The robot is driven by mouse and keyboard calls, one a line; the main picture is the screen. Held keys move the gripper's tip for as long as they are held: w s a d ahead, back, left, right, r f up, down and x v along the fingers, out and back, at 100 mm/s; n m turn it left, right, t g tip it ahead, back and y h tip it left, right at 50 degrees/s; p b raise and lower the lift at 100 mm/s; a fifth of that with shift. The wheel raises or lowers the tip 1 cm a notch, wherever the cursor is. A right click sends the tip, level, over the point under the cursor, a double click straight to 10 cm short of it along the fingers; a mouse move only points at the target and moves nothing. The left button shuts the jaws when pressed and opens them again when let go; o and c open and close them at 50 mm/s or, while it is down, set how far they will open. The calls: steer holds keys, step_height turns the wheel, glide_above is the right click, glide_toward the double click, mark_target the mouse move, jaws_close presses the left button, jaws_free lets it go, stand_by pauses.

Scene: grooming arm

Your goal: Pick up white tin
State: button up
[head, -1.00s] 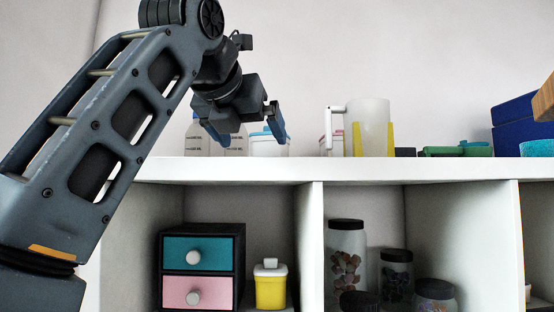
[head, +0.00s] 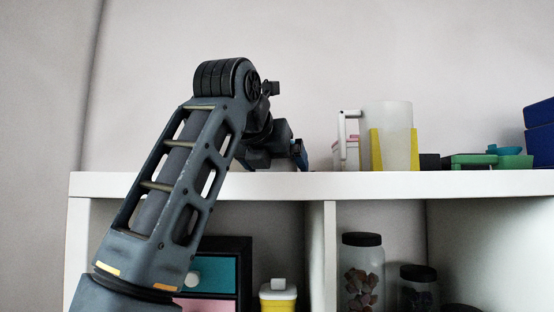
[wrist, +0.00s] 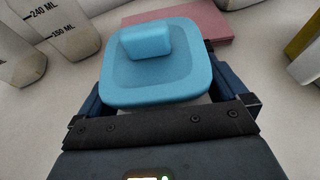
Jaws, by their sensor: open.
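The white tin with a light blue lid (wrist: 155,70) and a raised square knob fills the middle of the wrist view. Only a little of its pale body shows under the lid. My gripper (wrist: 160,90) is open, with one dark blue finger at each side of the lid. I cannot tell whether the fingers touch the tin. In the head view my gripper (head: 285,155) is low over the shelf top, and the tin is hidden behind it.
The white shelf top (head: 400,184) also holds a frosted jug (head: 397,130) with a yellow part, a green item (head: 470,160) and a blue box (head: 540,135). Measuring bottles (wrist: 55,30) stand left of the tin in the wrist view. A pink box (wrist: 190,18) lies behind it.

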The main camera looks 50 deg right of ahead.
steer(key=shift+w+d+f, duration=0.1)
steer(key=shift+d+f, duration=0.05)
steer(key=shift+d, duration=0.1)
steer(key=shift+c, duration=0.3)
steer(key=c, duration=1.3)
